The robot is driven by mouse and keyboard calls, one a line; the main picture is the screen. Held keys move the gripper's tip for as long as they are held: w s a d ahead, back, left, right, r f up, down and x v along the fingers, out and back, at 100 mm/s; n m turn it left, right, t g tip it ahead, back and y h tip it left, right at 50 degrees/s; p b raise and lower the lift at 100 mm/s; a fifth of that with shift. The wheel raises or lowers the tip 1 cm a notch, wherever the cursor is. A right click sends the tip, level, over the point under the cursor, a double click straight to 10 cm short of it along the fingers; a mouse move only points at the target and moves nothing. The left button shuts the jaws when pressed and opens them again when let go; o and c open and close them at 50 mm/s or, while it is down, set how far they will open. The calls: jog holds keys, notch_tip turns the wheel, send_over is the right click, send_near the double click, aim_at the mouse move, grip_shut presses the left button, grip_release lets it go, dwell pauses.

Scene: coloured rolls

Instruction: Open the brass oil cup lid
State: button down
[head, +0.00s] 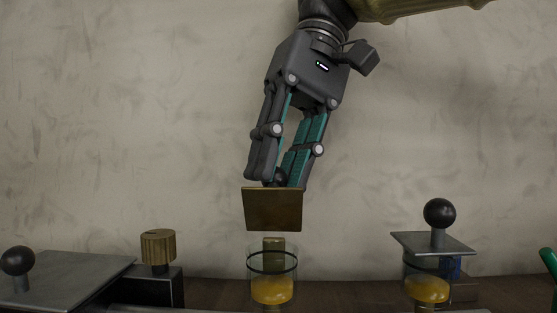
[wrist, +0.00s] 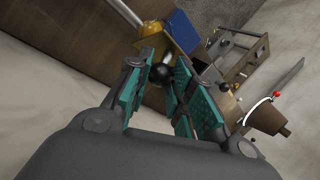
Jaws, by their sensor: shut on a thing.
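The brass lid (head: 272,210) shows as a flat brown-gold plate, tilted, above a clear glass cup (head: 272,262) holding yellow oil (head: 271,291). A gap shows between the lid and the cup's rim. A small brass block (head: 274,243) stands at the back of the rim. My gripper (head: 279,178) points down from above, shut on the lid's dark knob, which the fingers partly hide. In the wrist view, the black ball knob (wrist: 159,74) sits between the teal finger pads, with part of the brass lid (wrist: 184,36) beyond it.
To the right, a second oil cup (head: 427,289) has a grey lid (head: 432,243) with a black ball knob (head: 439,213). At left are a ridged brass cap (head: 158,246) on a dark block and a grey plate (head: 60,277) with a black ball (head: 17,261). A plain wall stands behind.

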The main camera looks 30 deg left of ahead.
aim_at(281, 169)
jog(key=c, duration=1.2)
grip_release()
jog(key=shift+w, duration=0.15)
jog(key=shift+c, duration=0.2)
jog(key=shift+r, duration=0.15)
notch_tip(281, 169, up, 10)
jog(key=shift+f, duration=0.2)
